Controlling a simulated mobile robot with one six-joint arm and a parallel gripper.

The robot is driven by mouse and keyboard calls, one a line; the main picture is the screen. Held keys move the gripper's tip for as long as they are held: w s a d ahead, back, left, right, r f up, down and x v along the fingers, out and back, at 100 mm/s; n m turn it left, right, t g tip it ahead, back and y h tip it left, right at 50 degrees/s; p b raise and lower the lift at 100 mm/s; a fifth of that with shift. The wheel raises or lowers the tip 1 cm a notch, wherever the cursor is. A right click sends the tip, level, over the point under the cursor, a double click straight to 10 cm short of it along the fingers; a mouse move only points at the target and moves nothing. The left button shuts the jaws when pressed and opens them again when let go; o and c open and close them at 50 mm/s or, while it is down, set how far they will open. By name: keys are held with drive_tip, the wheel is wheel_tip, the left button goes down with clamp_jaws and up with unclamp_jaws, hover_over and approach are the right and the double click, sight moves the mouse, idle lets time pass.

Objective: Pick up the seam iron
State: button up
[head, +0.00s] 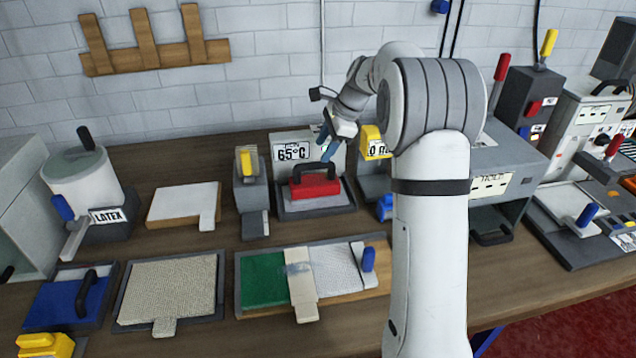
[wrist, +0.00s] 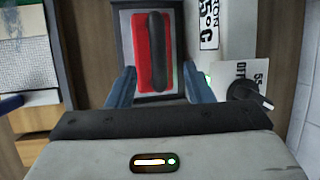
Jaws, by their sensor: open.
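The seam iron (head: 315,187) is a red block with a black bar handle. In the wrist view my gripper (wrist: 158,85) is open and empty, with a finger on each side of the stand's near end. The fingers are not seen touching the handle.
The display box (head: 293,152) stands right behind the iron. A grey device with a yellow part (head: 247,162) is to its left, and a yellow-topped device (head: 371,137) to its right. A green and white sample board (head: 262,280) lies in front. Bare tabletop shows left of the iron.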

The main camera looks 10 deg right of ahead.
sight(314, 165)
drive_tip(key=shift+w+f, duration=0.25)
drive_tip(key=shift+f, duration=0.15)
drive_tip(key=x, duration=0.5)
drive_tip(key=p+x, duration=0.1)
drive_tip(key=x, duration=0.1)
drive_tip(key=shift+s+a+f, duration=0.15)
drive_tip(key=shift+s, duration=0.1)
clamp_jaws()
idle(0.7)
